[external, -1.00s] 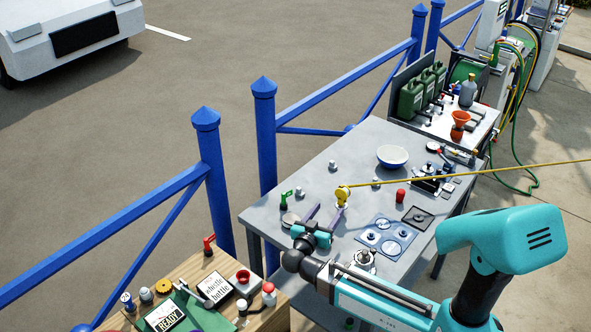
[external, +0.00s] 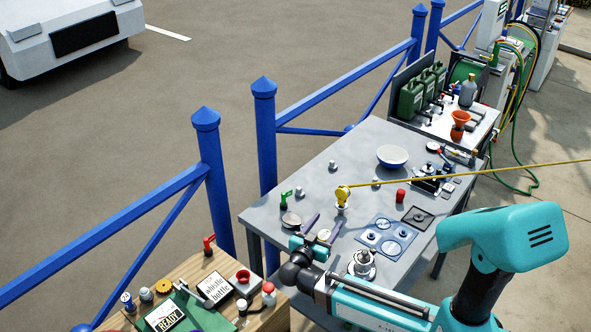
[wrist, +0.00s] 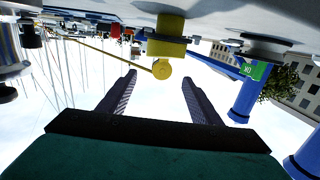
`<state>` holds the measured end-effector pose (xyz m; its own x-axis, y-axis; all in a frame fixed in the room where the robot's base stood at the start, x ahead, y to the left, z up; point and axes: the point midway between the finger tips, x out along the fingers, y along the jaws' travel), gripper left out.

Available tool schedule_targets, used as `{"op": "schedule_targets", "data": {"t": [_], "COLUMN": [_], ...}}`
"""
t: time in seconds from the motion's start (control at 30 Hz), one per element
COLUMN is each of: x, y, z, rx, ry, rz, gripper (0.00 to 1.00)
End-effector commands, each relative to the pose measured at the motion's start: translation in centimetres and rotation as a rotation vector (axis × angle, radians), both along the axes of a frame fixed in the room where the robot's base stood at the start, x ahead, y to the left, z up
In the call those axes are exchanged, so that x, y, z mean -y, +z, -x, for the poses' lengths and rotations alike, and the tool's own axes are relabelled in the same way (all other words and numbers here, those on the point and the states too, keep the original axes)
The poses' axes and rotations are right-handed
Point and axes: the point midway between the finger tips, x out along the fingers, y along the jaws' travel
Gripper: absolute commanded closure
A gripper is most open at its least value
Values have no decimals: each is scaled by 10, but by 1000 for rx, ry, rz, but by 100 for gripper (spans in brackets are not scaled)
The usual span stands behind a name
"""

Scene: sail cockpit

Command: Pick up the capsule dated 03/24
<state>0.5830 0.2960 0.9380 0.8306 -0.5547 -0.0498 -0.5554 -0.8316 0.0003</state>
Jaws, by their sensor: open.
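No date is legible in either view, so I cannot tell which piece is the capsule dated 03/24. Small silver pieces stand on the grey table (external: 300,165): one near the middle (external: 332,165), one by the green-handled piece (external: 299,192), and one near the bowl (external: 376,182). My gripper (external: 325,224) is open over the table's near left part, with nothing held between its fingers. A yellow fitting (external: 343,194) stands just beyond the fingertips. In the wrist view, which looks inverted, my gripper (wrist: 158,80) points towards the yellow fitting (wrist: 168,38).
A thin yellow line (external: 470,172) runs from the yellow fitting to the right, above the table. A white-blue bowl (external: 392,156), a red piece (external: 401,195) and a blue panel (external: 386,237) lie to the right. A blue railing (external: 265,150) borders the far side.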

Motion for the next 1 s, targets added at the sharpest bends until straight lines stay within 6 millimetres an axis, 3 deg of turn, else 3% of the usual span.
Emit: {"op": "schedule_targets", "data": {"t": [0.57, 1.0], "x": [0, 0], "y": [-7, -41], "z": [0, 0], "rx": [0, -1], "ry": [0, 0], "rz": [0, 1], "gripper": [42, 42]}}
